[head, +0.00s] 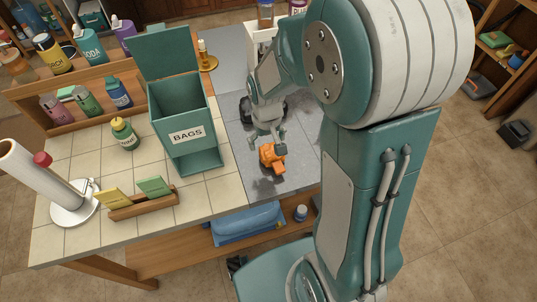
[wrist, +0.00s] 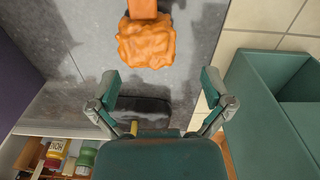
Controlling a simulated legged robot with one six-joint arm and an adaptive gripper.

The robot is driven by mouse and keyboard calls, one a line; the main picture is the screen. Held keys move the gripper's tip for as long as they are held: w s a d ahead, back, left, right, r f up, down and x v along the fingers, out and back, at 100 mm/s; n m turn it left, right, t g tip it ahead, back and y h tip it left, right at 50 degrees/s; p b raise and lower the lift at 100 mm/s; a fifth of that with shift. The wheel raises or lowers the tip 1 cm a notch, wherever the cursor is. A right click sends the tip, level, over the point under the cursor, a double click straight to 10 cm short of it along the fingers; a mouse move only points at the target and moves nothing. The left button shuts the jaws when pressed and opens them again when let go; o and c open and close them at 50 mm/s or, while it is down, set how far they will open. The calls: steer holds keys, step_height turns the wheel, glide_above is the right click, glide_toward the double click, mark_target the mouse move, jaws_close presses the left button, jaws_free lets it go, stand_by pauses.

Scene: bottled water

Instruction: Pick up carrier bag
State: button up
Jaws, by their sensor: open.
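An orange crumpled bundle (head: 271,158), which looks like the carrier bag, lies on the grey slab of the counter (head: 228,75). In the wrist view the bundle (wrist: 147,43) is at the top, with a narrower orange part behind its wide, wrinkled end. My gripper (head: 268,138) is just behind the bundle in the head view. In the wrist view my gripper (wrist: 161,82) has its two fingers spread wide with nothing between them. The bundle is ahead of the fingertips, nearer the left finger. I cannot tell the height of my gripper above the slab.
A green bin marked BAGS (head: 186,134) stands left of the bundle and shows at right in the wrist view (wrist: 262,110). A holder with cards (head: 143,204), a small bottle (head: 124,134) and a paper roll (head: 40,180) are further left.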

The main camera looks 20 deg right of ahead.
mark_target(274, 157)
steer(key=f, duration=0.2)
steer(key=d+f, duration=0.1)
steer(key=f, duration=0.1)
steer(key=d+f, duration=0.1)
steer(key=f, duration=0.1)
steer(key=shift+s+d+f, duration=0.1)
steer(key=shift+s+f, duration=0.05)
steer(key=shift+s, duration=0.25)
steer(key=shift+s+f, duration=0.2)
steer(key=shift+f, duration=0.35)
steer(key=shift+w, duration=0.15)
steer(key=c, duration=0.6)
steer(key=shift+a, duration=0.35)
steer(key=c, duration=0.3)
steer(key=shift+w+a, duration=0.1)
steer(key=shift+a, duration=0.15)
steer(key=shift+c, duration=0.5)
steer(key=shift+d, duration=0.45)
steer(key=shift+c, duration=0.5)
